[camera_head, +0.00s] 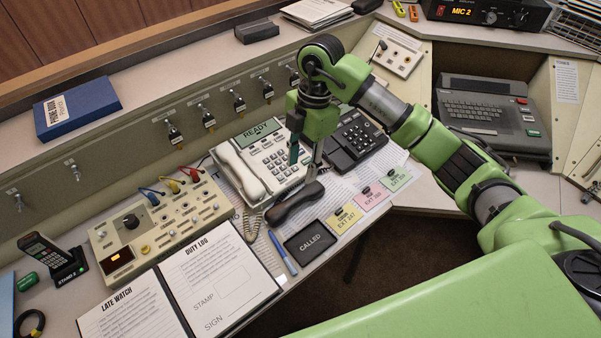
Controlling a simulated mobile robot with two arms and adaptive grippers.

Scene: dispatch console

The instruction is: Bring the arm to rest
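My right arm (435,150) reaches in from the right, over the desk. My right gripper (303,167) points down beside the white desk phone (262,160) with the READY screen. Its two fingers look apart, with nothing seen between them. A black handset (292,204) lies at a slant on the papers just below the fingertips; I cannot tell whether a finger touches its upper end. The black phone (352,143) stands to the right of the gripper, partly hidden by it. The white phone's handset (240,172) lies on its left side. My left gripper is not in view.
Key switches (239,102) line the panel behind. A patch box (157,222), an open log binder (222,275) and a small radio (46,252) stand at left. A CALLED pad (310,241), a blue pen (282,253) and coloured cards (346,217) lie near the front edge.

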